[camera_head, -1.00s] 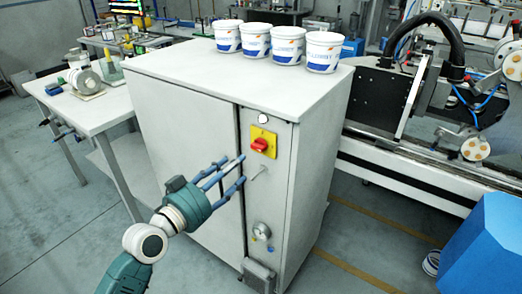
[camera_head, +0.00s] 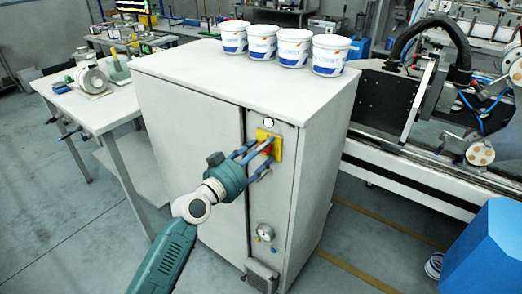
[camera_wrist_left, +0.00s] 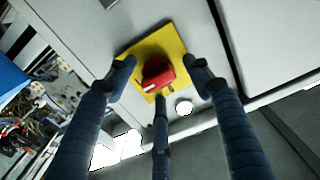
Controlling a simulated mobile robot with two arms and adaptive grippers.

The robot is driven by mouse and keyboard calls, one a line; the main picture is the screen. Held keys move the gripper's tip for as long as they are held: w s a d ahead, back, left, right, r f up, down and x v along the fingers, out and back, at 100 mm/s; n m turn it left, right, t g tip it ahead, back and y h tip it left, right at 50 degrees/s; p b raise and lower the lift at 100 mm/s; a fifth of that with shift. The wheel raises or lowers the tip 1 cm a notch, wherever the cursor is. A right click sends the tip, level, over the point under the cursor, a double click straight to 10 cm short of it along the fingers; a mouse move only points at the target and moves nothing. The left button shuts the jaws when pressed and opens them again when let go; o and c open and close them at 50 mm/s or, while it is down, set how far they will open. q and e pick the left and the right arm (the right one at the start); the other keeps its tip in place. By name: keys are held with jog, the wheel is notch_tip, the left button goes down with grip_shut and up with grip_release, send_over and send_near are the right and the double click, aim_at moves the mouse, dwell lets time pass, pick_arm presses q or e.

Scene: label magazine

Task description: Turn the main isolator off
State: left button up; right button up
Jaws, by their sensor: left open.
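The main isolator is a red rotary knob (camera_wrist_left: 157,73) on a yellow plate (camera_wrist_left: 170,47), set on the front of a grey-white cabinet (camera_head: 190,135). In the head view the plate (camera_head: 276,150) shows beside my fingers, and the knob is mostly hidden behind them. My left gripper (camera_head: 262,157) is open in front of the plate. In the left wrist view its fingers (camera_wrist_left: 160,80) stand around the knob, two at the sides and one below, with gaps to the knob at the sides. I cannot tell whether any finger touches it. My right gripper is not in view.
A round white fitting (camera_head: 268,122) sits above the plate and a gauge (camera_head: 265,230) below it. Several white tubs (camera_head: 281,46) stand on the cabinet top. A table (camera_head: 95,112) stands at left, a machine (camera_head: 400,100) and a blue box (camera_head: 487,250) at right.

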pick_arm(q)
jog(key=c, duration=1.2)
jog(key=shift+o, duration=0.2)
